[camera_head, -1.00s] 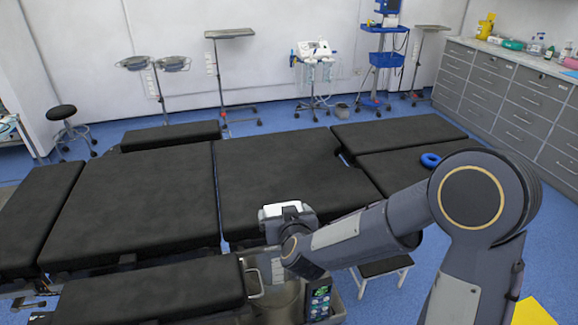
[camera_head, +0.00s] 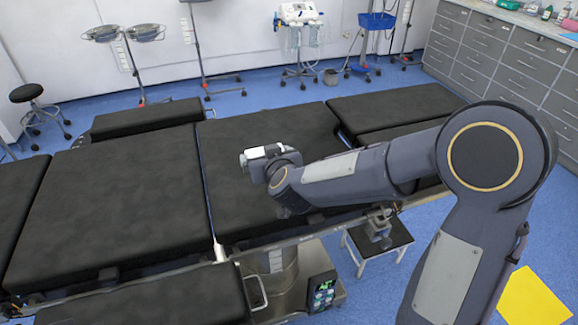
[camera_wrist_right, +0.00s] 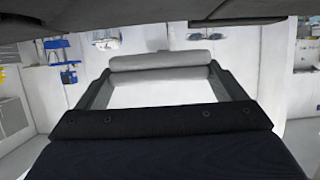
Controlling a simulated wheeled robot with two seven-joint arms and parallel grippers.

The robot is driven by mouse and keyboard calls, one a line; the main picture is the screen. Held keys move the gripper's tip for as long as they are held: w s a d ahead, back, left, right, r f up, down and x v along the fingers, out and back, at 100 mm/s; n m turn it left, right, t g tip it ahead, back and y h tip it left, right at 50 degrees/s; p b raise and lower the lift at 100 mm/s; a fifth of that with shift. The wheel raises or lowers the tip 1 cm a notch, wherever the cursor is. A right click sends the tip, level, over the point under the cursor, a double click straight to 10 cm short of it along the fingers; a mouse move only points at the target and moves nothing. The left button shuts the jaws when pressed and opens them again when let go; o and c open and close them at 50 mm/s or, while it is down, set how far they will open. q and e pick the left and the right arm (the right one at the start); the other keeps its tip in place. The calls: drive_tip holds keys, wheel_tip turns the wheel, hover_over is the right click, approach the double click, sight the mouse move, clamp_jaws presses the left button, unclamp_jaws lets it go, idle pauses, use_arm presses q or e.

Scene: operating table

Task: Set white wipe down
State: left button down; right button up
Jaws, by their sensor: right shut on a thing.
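The white wipe (camera_wrist_right: 160,67) shows in the right wrist view as a pale, rounded, roll-like shape between the two dark fingers. My right gripper (camera_head: 258,154) is shut on it. In the head view the wipe (camera_head: 254,153) is a small white shape at the end of my right arm, partly hidden by the gripper. The gripper appears in front of the black padded operating table (camera_head: 110,190); its height above the pad is hard to tell. My left gripper is not in view.
The table pads around the gripper are bare. A small step stool (camera_head: 385,240) stands at the near side of the table. Grey drawer cabinets (camera_head: 500,65) line the right wall. A yellow floor patch (camera_head: 530,298) lies at the lower right.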

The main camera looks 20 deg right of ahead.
drive_tip(key=w+d+f, duration=0.1)
drive_tip(key=d, duration=0.1)
drive_tip(key=w+d+f+b, duration=0.1)
drive_tip(key=d, duration=0.1)
drive_tip(key=shift+w+d+f, duration=0.1)
drive_tip(key=shift+w+f, duration=0.2)
drive_tip(key=shift+f, duration=0.05)
drive_tip(key=d+f, duration=0.1)
drive_tip(key=w+d+f+b, duration=0.1)
drive_tip(key=f, duration=0.1)
drive_tip(key=w+d+f, duration=0.1)
drive_tip(key=shift+d+f, duration=0.1)
drive_tip(key=shift+f, duration=0.25)
drive_tip(key=shift+w+d+f+b, duration=0.1)
drive_tip(key=shift+d+f+b, duration=0.05)
drive_tip(key=shift+f+b, duration=0.15)
drive_tip(key=shift+f, duration=1.45)
drive_tip(key=shift+f+b, duration=0.2)
drive_tip(key=shift+b, duration=0.2)
drive_tip(key=o, duration=0.7)
drive_tip(key=shift+r, duration=0.1)
